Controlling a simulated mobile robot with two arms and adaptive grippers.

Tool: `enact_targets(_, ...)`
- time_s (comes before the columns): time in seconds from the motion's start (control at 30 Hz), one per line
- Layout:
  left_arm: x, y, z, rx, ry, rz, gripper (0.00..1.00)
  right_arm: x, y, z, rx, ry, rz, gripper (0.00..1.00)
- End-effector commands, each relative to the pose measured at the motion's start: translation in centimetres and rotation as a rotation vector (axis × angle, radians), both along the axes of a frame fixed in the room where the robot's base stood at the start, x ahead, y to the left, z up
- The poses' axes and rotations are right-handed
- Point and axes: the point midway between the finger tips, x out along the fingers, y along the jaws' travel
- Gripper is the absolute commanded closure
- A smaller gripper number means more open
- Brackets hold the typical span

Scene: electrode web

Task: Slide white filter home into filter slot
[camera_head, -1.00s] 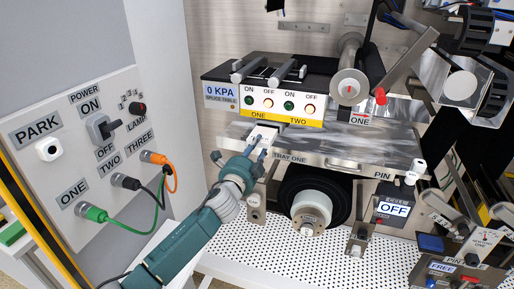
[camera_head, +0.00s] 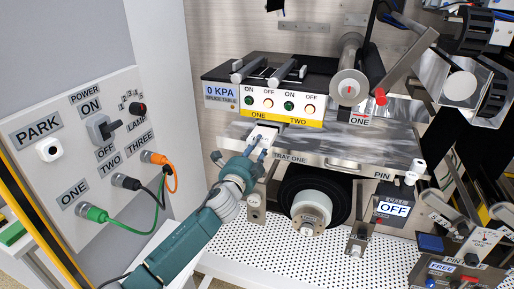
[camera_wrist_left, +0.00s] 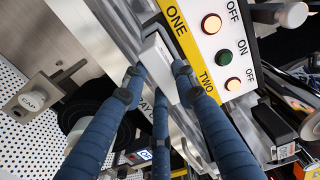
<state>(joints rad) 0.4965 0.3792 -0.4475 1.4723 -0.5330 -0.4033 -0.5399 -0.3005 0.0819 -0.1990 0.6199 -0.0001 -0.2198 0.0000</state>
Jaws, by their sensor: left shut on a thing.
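The white filter (camera_head: 264,132) is a small white block at the front of the splice table, just below the yellow ONE strip and above the TRAY ONE label. Its outer end stands out from the metal front in the left wrist view (camera_wrist_left: 157,58). My left gripper (camera_head: 258,152) is shut on this outer end, its blue fingers (camera_wrist_left: 158,76) around the block. The filter slot is hidden behind the filter and fingers, so I cannot tell how deep the filter sits. My right gripper is not in view.
The button panel (camera_head: 285,101) is just above the gripper. The tray front (camera_head: 310,157) with its handle extends right. The plug panel (camera_head: 88,150) stands left.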

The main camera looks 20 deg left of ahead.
Motion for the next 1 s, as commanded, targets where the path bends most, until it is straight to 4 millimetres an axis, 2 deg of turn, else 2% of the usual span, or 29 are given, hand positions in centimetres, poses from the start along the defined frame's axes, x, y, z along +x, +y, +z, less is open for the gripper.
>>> enact_targets(1.0, 2.0, -0.1, 0.1, -0.001, -0.002, -0.001, 1.0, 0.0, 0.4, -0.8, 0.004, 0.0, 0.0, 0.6)
